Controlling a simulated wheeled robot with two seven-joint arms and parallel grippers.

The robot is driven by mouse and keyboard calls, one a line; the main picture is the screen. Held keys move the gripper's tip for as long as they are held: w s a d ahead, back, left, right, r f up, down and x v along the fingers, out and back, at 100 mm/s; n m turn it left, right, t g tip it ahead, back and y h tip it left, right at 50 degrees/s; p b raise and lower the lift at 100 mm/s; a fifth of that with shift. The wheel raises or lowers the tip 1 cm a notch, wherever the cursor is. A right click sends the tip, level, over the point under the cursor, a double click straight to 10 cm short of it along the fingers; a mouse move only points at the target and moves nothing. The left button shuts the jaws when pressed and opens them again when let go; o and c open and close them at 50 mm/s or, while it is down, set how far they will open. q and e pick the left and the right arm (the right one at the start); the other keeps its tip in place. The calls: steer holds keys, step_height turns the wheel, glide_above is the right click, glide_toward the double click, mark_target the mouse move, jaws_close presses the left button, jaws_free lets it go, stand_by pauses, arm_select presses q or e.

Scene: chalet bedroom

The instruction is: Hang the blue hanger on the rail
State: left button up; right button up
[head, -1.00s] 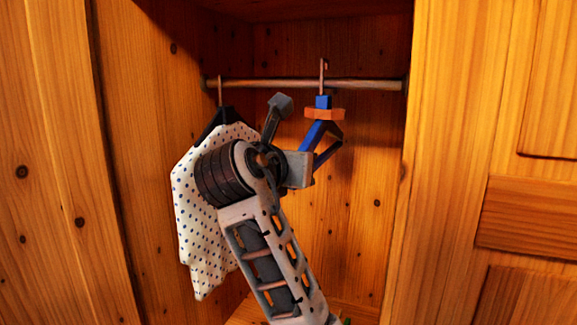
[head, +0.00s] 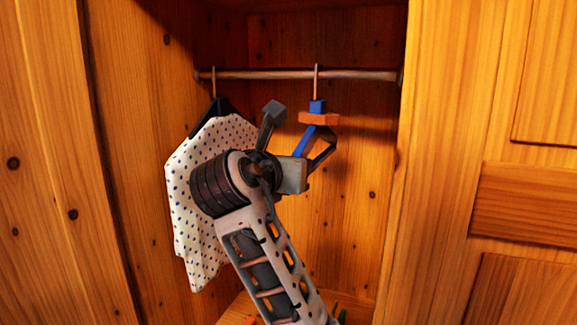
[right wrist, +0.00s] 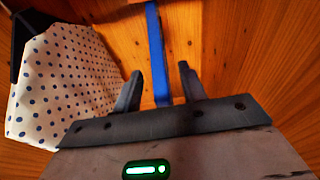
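The blue hanger (head: 305,142) is at the rail (head: 360,75) in the open wardrobe, seen nearly edge-on. Its thin hook (head: 316,82) reaches up to the rail and appears to rest over it. An orange block (head: 319,118) shows near its neck. My right gripper (head: 298,126) is just below the hook, in front of the hanger. In the right wrist view the fingers of my right gripper (right wrist: 161,85) stand apart, with the blue bar (right wrist: 154,45) of the hanger between them and gaps beside it. My left gripper is out of view.
A white dotted garment (head: 205,180) on a dark hanger (head: 212,115) hangs on the rail to the left, partly behind my arm. Wooden side walls bound the wardrobe. The rail right of the blue hanger is free. Small coloured things show at the bottom, too cropped to identify.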

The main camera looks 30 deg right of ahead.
steer(key=b+v, duration=0.1)
steer(key=v, duration=1.5)
steer(key=shift+b, duration=0.3)
